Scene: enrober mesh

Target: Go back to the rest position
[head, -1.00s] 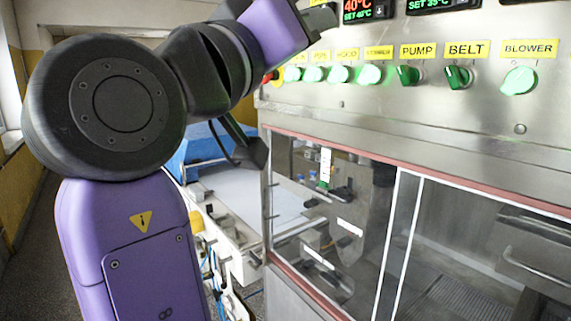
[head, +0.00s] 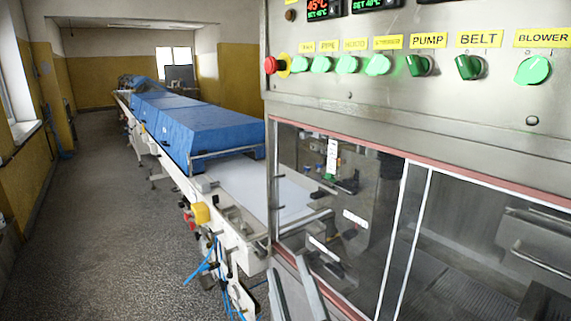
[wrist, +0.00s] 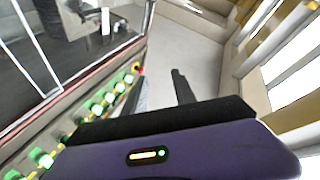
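My gripper (wrist: 160,75) shows in the wrist view with its two dark fingers apart and nothing between them. In the head view two grey finger-like bars, which look like its fingertips (head: 287,264), rise from the bottom edge in front of the machine's lower left. The rest of my arm is out of the head view. The machine's control panel (head: 400,97) fills the upper right of the head view, with PUMP, BELT and BLOWER knobs in a row. A red button (head: 270,65) sits at the row's left end.
The machine's glass front (head: 335,195) is below the panel. A conveyor (head: 235,190) with blue covers (head: 210,130) runs away to the back left. Grey speckled floor (head: 95,210) is open on the left. A window (wrist: 290,60) shows right in the wrist view.

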